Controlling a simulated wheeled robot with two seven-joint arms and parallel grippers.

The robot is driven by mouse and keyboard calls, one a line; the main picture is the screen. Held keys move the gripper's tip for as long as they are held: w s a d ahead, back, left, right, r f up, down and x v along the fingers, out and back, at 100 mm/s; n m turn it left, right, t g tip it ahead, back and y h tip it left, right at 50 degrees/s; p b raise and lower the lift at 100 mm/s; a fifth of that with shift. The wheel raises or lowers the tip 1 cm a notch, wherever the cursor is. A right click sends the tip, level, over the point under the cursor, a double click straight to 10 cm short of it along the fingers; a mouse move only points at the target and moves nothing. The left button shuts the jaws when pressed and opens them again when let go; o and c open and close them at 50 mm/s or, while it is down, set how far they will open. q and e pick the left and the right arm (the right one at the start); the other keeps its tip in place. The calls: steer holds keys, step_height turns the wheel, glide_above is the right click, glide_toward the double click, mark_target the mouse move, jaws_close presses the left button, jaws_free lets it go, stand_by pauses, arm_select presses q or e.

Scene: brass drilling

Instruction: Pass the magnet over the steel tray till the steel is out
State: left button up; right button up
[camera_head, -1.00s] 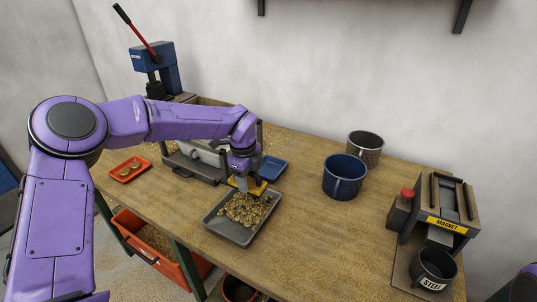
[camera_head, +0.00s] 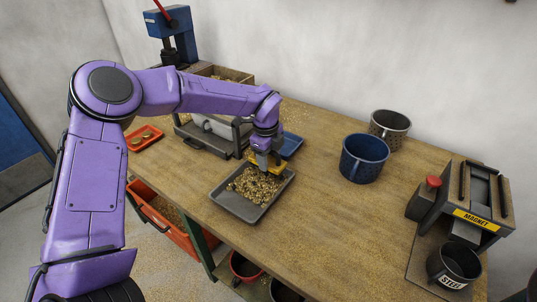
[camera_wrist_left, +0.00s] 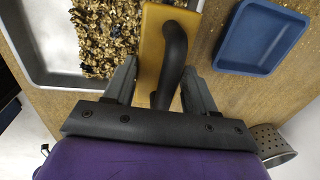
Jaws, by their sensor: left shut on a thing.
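My left gripper (camera_head: 268,163) is shut on the black handle of a yellow hand magnet (camera_wrist_left: 152,45). In the head view the magnet is at the far edge of the grey steel tray (camera_head: 236,208), low over it; whether it touches is unclear. The tray holds a heap of brass-coloured chips with dark bits among them (camera_head: 257,186). In the left wrist view the chips (camera_wrist_left: 105,35) lie just left of the magnet. The magnet's underside is hidden. A black cup marked STEEL (camera_head: 455,265) stands at the right. My right gripper is out of view.
A grey stand marked MAGNET with a red button (camera_head: 433,182) is behind the cup. A blue tray (camera_head: 291,146) lies just beyond the magnet. The bench between is clear.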

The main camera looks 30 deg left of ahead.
arm_select(q)
steer(key=shift+s+f+b, duration=0.3)
steer(key=shift+s+f, duration=0.05)
steer(key=shift+s, duration=0.15)
steer(key=shift+f, duration=0.25)
steer(key=shift+s+f, duration=0.15)
steer(key=shift+s, duration=0.35)
steer(key=shift+s+a, duration=0.1)
steer(key=shift+s, duration=1.45)
steer(key=shift+s+a+p, duration=0.15)
steer(key=shift+s+p, duration=0.15)
steer(key=shift+s, duration=1.75)
steer(key=shift+s+a, duration=0.15)
steer(key=shift+s, duration=1)
steer(key=shift+s+a, duration=0.1)
steer(key=shift+s, duration=1.05)
step_height(320, 180, up, 7)
steer(key=p, duration=0.5)
steer(key=shift+f, duration=0.15)
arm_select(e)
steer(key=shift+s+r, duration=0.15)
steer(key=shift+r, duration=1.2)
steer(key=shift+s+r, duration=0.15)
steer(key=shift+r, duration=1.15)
